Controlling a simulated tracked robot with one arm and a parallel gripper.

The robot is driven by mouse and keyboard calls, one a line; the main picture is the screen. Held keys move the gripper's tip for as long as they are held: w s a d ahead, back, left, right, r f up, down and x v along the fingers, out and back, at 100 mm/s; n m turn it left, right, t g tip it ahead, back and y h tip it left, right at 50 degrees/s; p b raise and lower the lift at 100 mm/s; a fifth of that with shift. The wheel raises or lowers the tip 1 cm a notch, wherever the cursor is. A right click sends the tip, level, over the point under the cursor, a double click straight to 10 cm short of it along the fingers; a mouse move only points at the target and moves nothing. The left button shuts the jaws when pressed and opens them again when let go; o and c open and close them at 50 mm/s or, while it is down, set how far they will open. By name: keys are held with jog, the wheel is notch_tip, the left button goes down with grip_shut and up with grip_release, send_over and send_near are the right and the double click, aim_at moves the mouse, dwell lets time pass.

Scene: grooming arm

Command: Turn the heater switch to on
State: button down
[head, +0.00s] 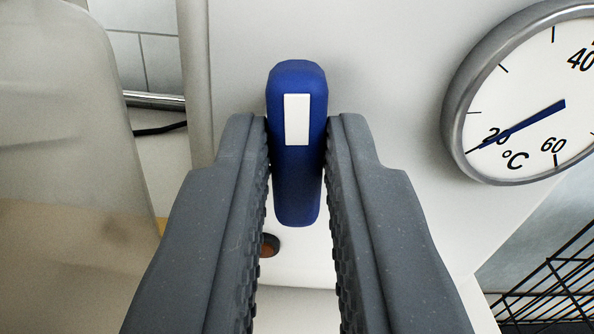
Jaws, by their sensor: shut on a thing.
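The heater switch is a blue upright lever-shaped knob (297,180) with a white stripe on its upper part. It sits on a pale panel (390,220) in the middle of the head view, its long side close to vertical. My gripper (298,125) is shut on it, one grey ridged finger on each side. The fingers hide parts of the panel beside and below the knob. No on or off marks show around the knob.
A round dial thermometer (535,95) marked °C is on the panel at right, its blue needle near 20. A small dark-rimmed orange-brown round spot (270,245) shows below the knob. A black wire rack (550,290) is at lower right. A blurred pale object (70,130) fills the left.

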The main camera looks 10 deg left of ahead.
jog(key=c, duration=1.4)
grip_release()
jog(key=shift+s, duration=0.1)
jog(key=p+v, duration=0.2)
jog(key=v, duration=1.1)
jog(key=shift+s, duration=0.3)
